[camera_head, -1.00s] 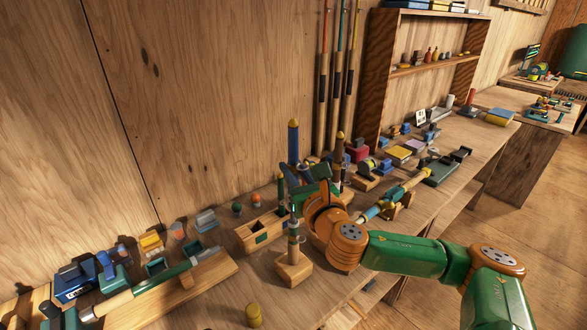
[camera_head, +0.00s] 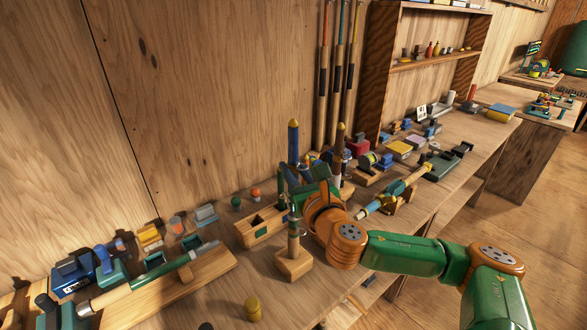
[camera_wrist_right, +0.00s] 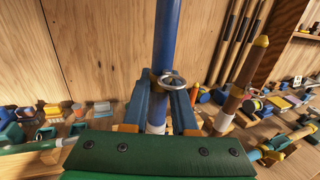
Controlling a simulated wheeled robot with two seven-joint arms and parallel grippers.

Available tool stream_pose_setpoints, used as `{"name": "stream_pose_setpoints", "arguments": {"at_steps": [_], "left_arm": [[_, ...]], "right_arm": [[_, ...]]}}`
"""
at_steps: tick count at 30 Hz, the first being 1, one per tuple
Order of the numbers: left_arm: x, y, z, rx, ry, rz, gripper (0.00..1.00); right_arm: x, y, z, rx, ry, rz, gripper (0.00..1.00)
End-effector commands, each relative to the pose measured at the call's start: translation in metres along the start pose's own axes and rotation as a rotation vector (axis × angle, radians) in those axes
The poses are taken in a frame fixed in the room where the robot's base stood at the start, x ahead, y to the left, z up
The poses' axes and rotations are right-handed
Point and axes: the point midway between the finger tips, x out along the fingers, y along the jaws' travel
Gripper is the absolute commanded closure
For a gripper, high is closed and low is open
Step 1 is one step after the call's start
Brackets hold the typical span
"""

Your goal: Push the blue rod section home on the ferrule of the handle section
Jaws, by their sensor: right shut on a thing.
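The blue rod section (camera_head: 293,140) stands upright with a yellow tip in the head view. In the right wrist view the blue rod section (camera_wrist_right: 167,35) stands between the fingers, with a metal ring on it and a pale band below. My right gripper (camera_wrist_right: 158,112) is shut on it; in the head view the gripper (camera_head: 297,180) hides its lower end. What looks like the handle section (camera_head: 150,280), with a pale grip, green body and grey metal end, lies on a wooden cradle at the left. My left gripper is not in view.
A brown rod (camera_head: 340,138) stands upright just right of my gripper. A wooden block (camera_head: 294,264) with an upright post and a slotted wooden box (camera_head: 262,231) are close in front and left. A teal rod (camera_head: 392,193) lies on supports at the right. Several small boxes line the wall.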

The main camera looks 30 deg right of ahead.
Motion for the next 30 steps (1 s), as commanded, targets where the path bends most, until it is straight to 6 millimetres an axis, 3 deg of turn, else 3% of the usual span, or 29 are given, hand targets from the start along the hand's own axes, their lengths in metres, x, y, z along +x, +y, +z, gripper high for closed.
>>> {"name": "stream_pose_setpoints", "arguments": {"at_steps": [28,29,30], "left_arm": [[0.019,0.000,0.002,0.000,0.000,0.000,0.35],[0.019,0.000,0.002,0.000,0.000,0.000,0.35],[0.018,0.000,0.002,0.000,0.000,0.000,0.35]], "right_arm": [[0.000,0.000,-0.025,0.000,0.001,0.000,1.00],[0.000,0.000,-0.025,0.000,0.001,0.000,0.72],[0.000,0.000,-0.024,0.000,0.000,0.000,0.61]]}}
